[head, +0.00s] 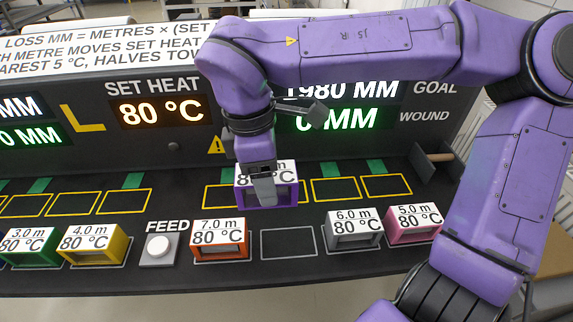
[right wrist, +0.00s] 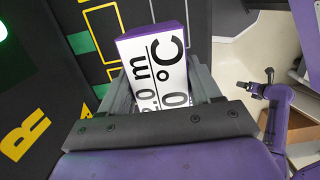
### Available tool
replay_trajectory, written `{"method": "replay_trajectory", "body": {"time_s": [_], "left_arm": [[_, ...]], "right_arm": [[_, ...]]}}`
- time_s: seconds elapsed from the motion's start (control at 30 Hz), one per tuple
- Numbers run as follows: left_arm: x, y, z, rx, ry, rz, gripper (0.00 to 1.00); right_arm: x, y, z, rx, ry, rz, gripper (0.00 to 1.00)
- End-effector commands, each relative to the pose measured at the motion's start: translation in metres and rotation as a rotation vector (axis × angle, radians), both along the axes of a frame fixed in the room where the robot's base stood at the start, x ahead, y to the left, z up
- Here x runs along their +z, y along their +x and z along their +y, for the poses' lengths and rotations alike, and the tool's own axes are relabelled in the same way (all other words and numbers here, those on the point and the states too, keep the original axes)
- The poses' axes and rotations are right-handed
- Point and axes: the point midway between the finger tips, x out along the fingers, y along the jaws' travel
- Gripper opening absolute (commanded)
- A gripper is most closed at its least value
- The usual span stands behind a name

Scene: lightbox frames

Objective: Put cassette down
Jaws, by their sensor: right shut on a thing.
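My right gripper (head: 263,188) is shut on a purple cassette (head: 286,192), with a finger across its front face. The cassette's white top label reads 2.0 m and 80 °C in the right wrist view (right wrist: 155,65), where it sits between the gripper fingers (right wrist: 160,95). In the head view it covers part of the yellow-outlined slots in the right half of the dark bench (head: 180,262). I cannot tell whether it touches the bench. An outlined slot (head: 221,197) shows just left of it, and empty outlined slots (head: 335,188) lie to its right. My left gripper is not in view.
Along the front stand green (head: 28,247), yellow (head: 92,244), orange (head: 219,240), grey (head: 354,229) and pink (head: 414,225) cassettes. A white-outlined space (head: 287,243) between orange and grey is empty. The FEED button (head: 159,250) is left of orange. A display panel (head: 160,110) rises behind.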

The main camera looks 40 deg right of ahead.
Motion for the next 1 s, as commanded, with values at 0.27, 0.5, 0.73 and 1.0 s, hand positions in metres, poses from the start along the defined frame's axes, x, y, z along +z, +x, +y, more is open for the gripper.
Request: {"method": "replay_trajectory", "body": {"time_s": [0.27, 0.5, 0.73, 1.0], "left_arm": [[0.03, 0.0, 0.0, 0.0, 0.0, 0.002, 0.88], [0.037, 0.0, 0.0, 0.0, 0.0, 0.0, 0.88], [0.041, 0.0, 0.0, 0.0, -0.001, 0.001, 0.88], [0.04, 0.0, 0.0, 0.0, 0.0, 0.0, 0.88]], "right_arm": [[-0.042, 0.061, -0.057, -0.003, 0.0, 0.014, 0.27], [-0.081, 0.082, -0.079, -0.001, 0.0, 0.009, 0.27], [-0.117, 0.088, -0.086, 0.0, 0.0, 0.011, 0.27], [-0.124, 0.088, -0.085, 0.0, 0.0, 0.007, 0.27]]}}
